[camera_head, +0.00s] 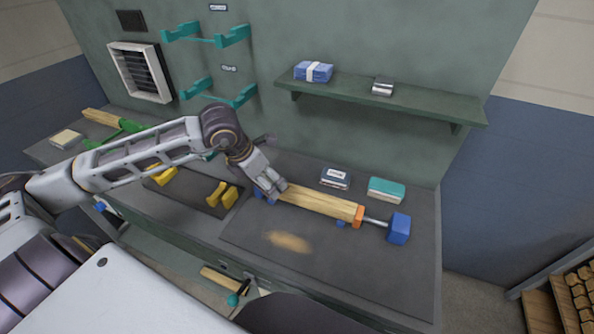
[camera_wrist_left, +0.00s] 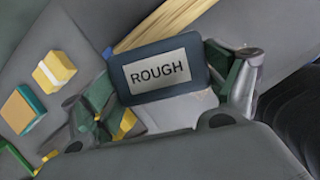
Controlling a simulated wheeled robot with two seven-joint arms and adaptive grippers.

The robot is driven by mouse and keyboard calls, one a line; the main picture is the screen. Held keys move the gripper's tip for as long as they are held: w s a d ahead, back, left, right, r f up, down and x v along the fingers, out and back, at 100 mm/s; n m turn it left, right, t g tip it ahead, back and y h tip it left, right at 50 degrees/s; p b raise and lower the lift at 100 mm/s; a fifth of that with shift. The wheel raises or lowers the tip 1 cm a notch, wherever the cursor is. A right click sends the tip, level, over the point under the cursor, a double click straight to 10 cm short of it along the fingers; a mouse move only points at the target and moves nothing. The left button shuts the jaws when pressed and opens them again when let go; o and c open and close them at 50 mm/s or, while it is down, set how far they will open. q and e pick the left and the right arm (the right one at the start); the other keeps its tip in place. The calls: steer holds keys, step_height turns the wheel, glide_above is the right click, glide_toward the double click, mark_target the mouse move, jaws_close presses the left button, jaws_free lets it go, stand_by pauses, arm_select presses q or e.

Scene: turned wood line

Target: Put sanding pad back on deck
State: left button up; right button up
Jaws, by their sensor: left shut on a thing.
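The sanding pad (camera_wrist_left: 160,73) is a dark block with a pale label reading ROUGH. In the left wrist view it sits between the fingers of my left gripper (camera_wrist_left: 170,100), which is shut on it. In the head view my left gripper (camera_head: 270,188) is at the left end of a pale wood bar (camera_head: 315,203), and the held pad cannot be made out there. The bar also shows behind the pad in the wrist view (camera_wrist_left: 160,27). The grey bench top (camera_head: 350,270) lies below. My right gripper is not in view.
A dark labelled block (camera_head: 335,177) and a teal block (camera_head: 386,189) lie behind the bar. A blue end block (camera_head: 398,228) stands at its right. Yellow supports (camera_head: 222,194) sit left of my gripper. Sawdust (camera_head: 288,241) lies in front; the front-right bench is clear.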

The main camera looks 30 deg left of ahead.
arm_select(q)
steer(key=shift+w+a, duration=0.1)
steer(key=shift+w, duration=0.1)
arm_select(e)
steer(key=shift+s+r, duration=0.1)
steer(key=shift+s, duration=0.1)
arm_select(q)
steer(key=shift+w+r, duration=0.1)
steer(key=shift+w, duration=0.25)
steer(key=shift+w+a+p, duration=0.1)
steer(key=shift+w+p, duration=0.9)
steer(key=shift+w, duration=1.25)
steer(key=shift+w+p, duration=1.75)
steer(key=shift+w, duration=5)
steer(key=shift+a+f+p, duration=0.2)
steer(key=shift+f+p, duration=0.2)
steer(key=shift+f, duration=1.65)
steer(key=shift+a+f+p, duration=0.2)
steer(key=shift+f+p, duration=0.15)
steer(key=shift+f, duration=1.7)
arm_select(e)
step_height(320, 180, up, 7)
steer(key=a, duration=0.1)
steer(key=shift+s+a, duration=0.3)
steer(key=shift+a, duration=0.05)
